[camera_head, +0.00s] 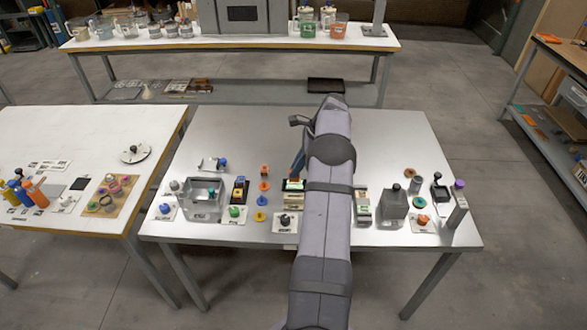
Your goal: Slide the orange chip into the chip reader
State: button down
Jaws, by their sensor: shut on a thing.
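My gripper (298,167) points down beside my arm, at the back edge of a small dark device with a green-lit face (293,185), which looks like the chip reader. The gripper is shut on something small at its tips. It is probably the orange chip, but it is too small and too hidden by the fingers and arm to make out clearly. I cannot tell whether it touches the device or is partly in its slot. My arm covers the area just right of the device.
A clear box (205,204), a dark device (239,190), another device (363,207) and a grey container (394,208) stand along the metal table (220,140). Its back half is mostly clear.

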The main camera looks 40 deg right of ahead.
aim_at(296, 180)
jog(key=shift+r+p, duration=0.1)
jog(key=shift+p, duration=0.4)
jog(key=shift+f+b, duration=1.55)
jog(key=shift+f, duration=1.45)
jog(key=shift+f+b, duration=1.2)
jog(key=shift+f, duration=0.9)
jog(key=c, duration=1.7)
grip_release()
jog(key=shift+o, duration=0.2)
jog(key=shift+r, duration=0.1)
